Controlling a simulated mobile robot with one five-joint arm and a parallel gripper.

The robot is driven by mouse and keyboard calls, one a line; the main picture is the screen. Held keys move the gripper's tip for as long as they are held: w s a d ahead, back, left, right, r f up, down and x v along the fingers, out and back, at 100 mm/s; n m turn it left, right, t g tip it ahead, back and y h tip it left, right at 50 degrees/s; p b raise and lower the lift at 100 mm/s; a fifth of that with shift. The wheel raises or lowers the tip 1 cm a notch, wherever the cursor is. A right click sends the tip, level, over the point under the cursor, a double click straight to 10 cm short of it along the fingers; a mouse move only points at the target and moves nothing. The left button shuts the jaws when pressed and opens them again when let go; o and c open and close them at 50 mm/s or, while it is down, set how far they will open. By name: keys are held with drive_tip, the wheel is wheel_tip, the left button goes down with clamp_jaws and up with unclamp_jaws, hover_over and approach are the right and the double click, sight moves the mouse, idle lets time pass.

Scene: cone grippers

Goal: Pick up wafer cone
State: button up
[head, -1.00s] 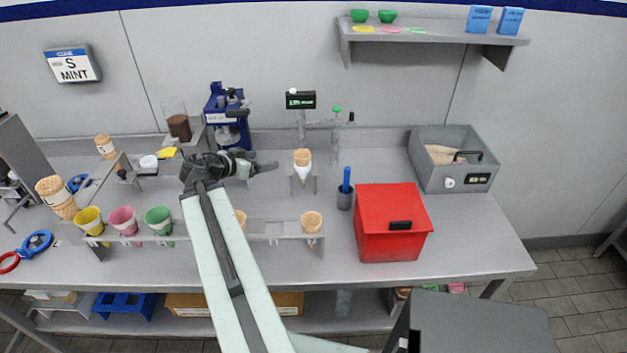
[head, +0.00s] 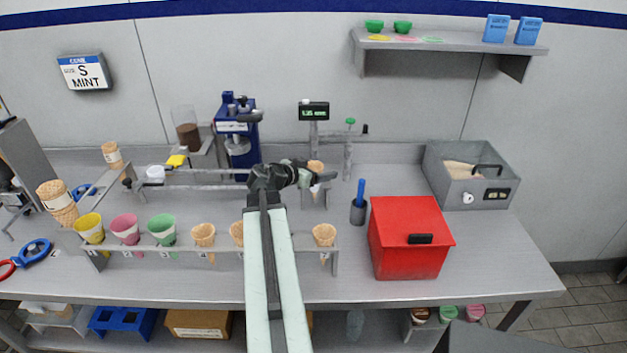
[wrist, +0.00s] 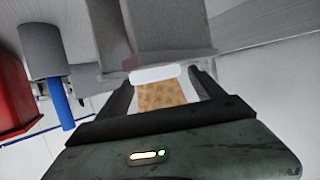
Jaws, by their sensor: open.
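A wafer cone (head: 316,166) with a white sleeve stands in a small grey holder near the back middle of the counter. My gripper (head: 325,178) is at this cone in the head view and hides part of it. In the wrist view, the cone's waffle-patterned side (wrist: 162,95) and a pale band show between the two open fingers of my gripper (wrist: 165,82). I cannot tell whether either finger touches it. More bare wafer cones stand in the front rack, one at its right end (head: 324,235) and one left of my arm (head: 203,234).
A red box (head: 408,240) and a dark cup (head: 357,211) with a blue handle stand to the right. Yellow, pink and green cups (head: 162,228) sit in the front rack (head: 285,251). A scale display (head: 314,112) stands behind. The right front counter is clear.

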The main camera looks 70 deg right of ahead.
drive_tip(key=shift+s+d+f, duration=0.15)
drive_tip(key=shift+d, duration=0.15)
drive_tip(key=c, duration=0.9)
wheel_tip(320, 180, up, 10)
drive_tip(key=p, duration=1)
drive_tip(key=shift+r, duration=0.2)
